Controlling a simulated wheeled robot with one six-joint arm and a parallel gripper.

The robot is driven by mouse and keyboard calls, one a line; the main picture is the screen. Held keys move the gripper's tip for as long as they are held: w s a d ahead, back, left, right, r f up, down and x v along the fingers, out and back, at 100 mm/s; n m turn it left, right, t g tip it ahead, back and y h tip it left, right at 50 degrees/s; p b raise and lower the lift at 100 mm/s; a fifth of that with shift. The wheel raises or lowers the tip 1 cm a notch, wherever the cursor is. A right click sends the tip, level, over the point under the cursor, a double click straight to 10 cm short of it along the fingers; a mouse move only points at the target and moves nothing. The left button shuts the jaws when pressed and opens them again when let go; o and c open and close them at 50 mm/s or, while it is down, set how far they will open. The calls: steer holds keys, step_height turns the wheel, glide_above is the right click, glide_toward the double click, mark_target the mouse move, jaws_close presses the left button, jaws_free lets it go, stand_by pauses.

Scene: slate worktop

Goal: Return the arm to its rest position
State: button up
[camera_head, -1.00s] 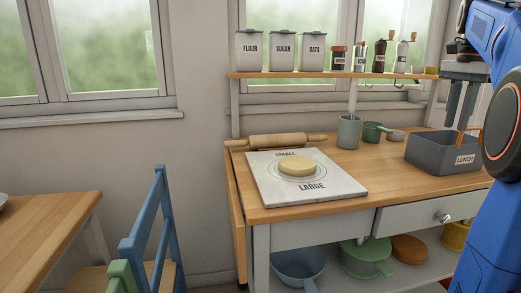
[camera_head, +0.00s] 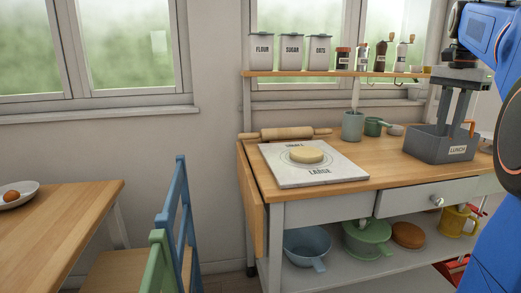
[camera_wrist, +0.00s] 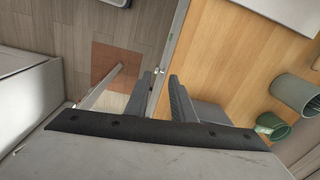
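My arm shows at the right edge of the head view, raised and bent. My gripper (camera_head: 456,122) points down in front of the lunch box as seen in the head view. Its two fingers are apart with nothing between them. In the wrist view the fingers (camera_wrist: 158,85) also stand apart and empty, above the worktop's edge and the floor. Whether the fingers touch the lunch box cannot be told from the head view.
The grey lunch box (camera_head: 425,146) stands at the worktop's right. A marble board (camera_head: 335,172) holds a round of dough (camera_head: 307,156); a rolling pin (camera_head: 285,134) lies behind it. A blue chair (camera_head: 182,215) and wooden table (camera_head: 75,215) are left.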

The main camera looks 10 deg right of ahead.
steer(key=s+a+f+n+t, duration=0.1)
steer(key=s+a+f+n, duration=0.3)
steer(key=a+f, duration=0.4)
steer(key=s+a+f+n+t, duration=0.1)
steer(key=s+a+f+n, duration=0.35)
steer(key=a, duration=0.55)
steer(key=s+a+f+n+t, duration=0.1)
steer(key=s+a+f+n, duration=0.2)
steer(key=f, duration=0.6)
steer(key=s+a+f+n+t, duration=0.1)
steer(key=s+a+f+n, duration=0.3)
steer(key=s+a+f, duration=0.3)
step_height(320, 180, down, 3)
steer(key=shift+s+f, duration=0.1)
steer(key=shift+s, duration=0.4)
steer(key=shift+d, duration=0.15)
